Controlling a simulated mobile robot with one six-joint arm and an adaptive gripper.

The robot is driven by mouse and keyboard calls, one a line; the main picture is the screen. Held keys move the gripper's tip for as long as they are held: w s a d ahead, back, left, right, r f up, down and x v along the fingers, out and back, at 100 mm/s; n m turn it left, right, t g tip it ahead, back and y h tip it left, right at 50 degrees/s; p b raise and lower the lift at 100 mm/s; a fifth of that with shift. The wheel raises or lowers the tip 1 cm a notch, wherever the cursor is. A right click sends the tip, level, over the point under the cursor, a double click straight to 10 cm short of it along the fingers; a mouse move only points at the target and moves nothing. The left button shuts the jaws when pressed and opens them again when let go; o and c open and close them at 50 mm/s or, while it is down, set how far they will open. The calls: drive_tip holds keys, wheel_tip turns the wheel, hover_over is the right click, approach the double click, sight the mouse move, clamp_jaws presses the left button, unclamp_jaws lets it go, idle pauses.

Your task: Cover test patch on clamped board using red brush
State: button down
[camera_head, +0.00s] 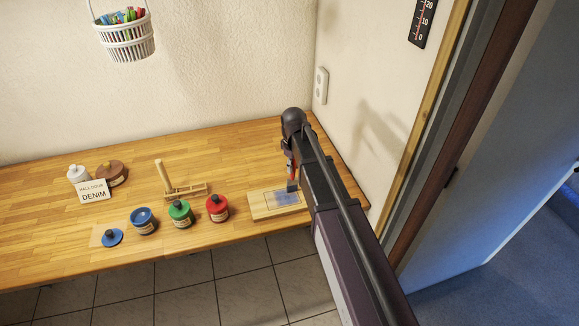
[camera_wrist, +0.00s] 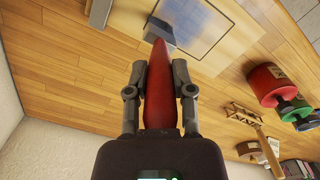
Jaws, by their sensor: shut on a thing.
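My gripper (camera_wrist: 159,70) is shut on the red brush (camera_wrist: 160,90), whose handle runs between the two fingers in the wrist view. In the head view the red brush (camera_head: 291,169) points down, with its dark head at the board. The wooden board (camera_head: 264,210) lies near the table's front edge, below my arm. Its test patch (camera_head: 284,198) is an outlined rectangle with a bluish-grey area inside. The patch (camera_wrist: 200,24) also shows in the wrist view, beside the brush head. I cannot tell whether the bristles touch it. My arm hides part of the gripper in the head view.
A wooden rack (camera_head: 187,191) stands behind. A card reading HALL DOOR DENIM (camera_head: 93,191) is at left. The wall is close on the right.

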drive_tip(key=shift+d, duration=0.3)
drive_tip(key=shift+a, duration=0.1)
drive_tip(key=shift+s+a, duration=0.15)
drive_tip(key=shift+a, duration=0.4)
drive_tip(key=shift+s+a, duration=0.15)
drive_tip(key=shift+a, duration=0.4)
drive_tip(key=shift+d, duration=0.15)
drive_tip(key=shift+w+d, duration=0.2)
drive_tip(key=shift+d, duration=0.35)
drive_tip(key=shift+w+d, duration=0.15)
drive_tip(key=shift+d, duration=0.35)
drive_tip(key=shift+a, duration=0.15)
drive_tip(key=shift+s+a, duration=0.2)
drive_tip(key=shift+a, duration=0.35)
drive_tip(key=shift+s+a, duration=0.15)
drive_tip(key=shift+a, duration=0.35)
drive_tip(key=shift+d, duration=0.1)
